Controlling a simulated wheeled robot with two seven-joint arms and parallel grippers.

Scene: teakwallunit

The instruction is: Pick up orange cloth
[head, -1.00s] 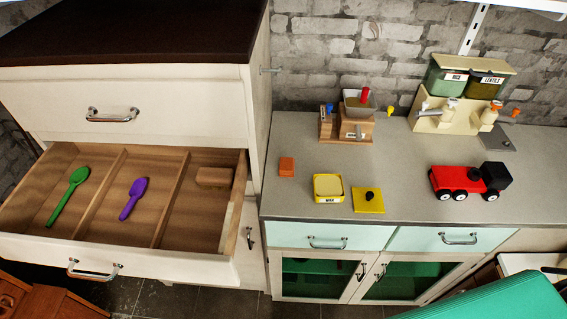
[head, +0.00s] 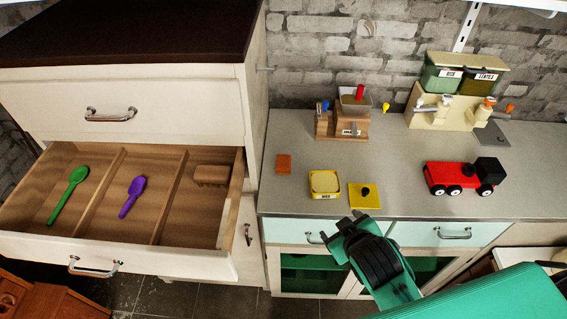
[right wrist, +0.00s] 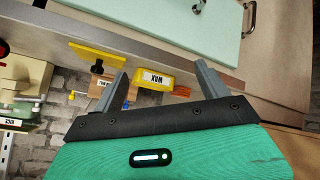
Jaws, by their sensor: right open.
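The orange cloth (head: 283,163) looks like a small flat orange rectangle on the grey counter (head: 400,160), left of the yellow wax box. My left gripper is not in view.
The yellow wax box (head: 325,184) and yellow lid (head: 364,196) lie near the front edge. A wooden grinder (head: 342,125), red toy truck (head: 463,177) and dispenser stand (head: 455,95) are on the counter. An open drawer (head: 120,200) juts out at left.

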